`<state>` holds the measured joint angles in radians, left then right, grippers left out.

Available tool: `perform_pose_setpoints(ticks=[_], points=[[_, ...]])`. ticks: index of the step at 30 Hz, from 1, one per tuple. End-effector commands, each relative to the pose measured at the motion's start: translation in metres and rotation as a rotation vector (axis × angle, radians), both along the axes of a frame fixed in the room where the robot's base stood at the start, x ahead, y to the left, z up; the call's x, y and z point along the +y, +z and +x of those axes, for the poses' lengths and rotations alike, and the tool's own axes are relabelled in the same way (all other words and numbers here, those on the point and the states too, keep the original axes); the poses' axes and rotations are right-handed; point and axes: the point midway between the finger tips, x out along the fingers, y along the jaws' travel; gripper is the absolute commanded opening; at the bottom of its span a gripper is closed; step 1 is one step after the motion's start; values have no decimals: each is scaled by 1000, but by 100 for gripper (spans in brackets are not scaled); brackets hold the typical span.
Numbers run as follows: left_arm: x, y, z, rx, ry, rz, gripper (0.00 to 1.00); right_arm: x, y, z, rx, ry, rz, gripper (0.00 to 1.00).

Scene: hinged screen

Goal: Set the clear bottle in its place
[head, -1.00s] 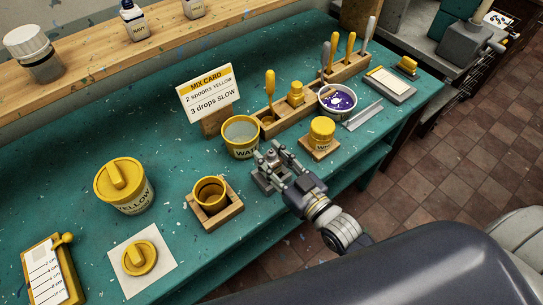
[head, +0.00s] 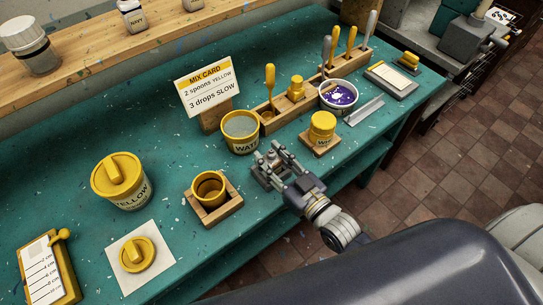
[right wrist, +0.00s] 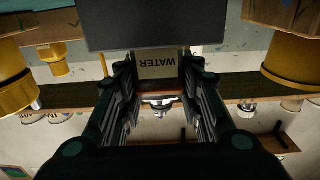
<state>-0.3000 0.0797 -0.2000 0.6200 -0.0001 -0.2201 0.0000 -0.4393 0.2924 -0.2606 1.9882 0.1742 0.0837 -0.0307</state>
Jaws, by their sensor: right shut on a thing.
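My right gripper (head: 276,163) is over the front part of the teal bench, in front of the WATER tub (head: 240,133) and left of a yellow jar on a wooden coaster. Its fingers are a little apart, closed on a greyish, see-through thing that seems to be the clear bottle; its outline is hard to make out. In the right wrist view the gripper's fingers (right wrist: 160,105) frame the WATER label (right wrist: 157,65), which shows upside down behind them. A wooden rack (head: 283,120) beyond the gripper holds a yellow bottle (head: 297,90) and a yellow-handled tool. My left gripper is out of view.
The yellow jar (head: 323,126) and a bowl of purple paint (head: 338,96) stand close right of the gripper. A yellow pot (head: 209,188) sits in a wooden tray at left. The mix card (head: 208,90) stands behind. A white-capped bottle (head: 35,50) is on the shelf.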

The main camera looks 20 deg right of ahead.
Motion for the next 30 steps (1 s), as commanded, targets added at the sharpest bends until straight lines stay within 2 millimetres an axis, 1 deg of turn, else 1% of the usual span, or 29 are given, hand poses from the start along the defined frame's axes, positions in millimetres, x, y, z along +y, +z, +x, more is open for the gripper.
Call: perform_pose_setpoints(ticks=[14, 25, 26, 27, 28, 29, 30], points=[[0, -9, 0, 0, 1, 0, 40, 0, -15, 0, -2, 0, 1, 10], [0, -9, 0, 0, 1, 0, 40, 0, -16, 0, -1, 0, 0, 10], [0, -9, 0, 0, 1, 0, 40, 0, -16, 0, -1, 0, 0, 38], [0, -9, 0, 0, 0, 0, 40, 0, -16, 0, -1, 0, 0, 47], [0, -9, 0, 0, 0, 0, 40, 0, -16, 0, -1, 0, 0, 54], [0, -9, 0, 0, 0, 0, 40, 0, -16, 0, -1, 0, 0, 57], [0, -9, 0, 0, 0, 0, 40, 0, -16, 0, -1, 0, 0, 57]])
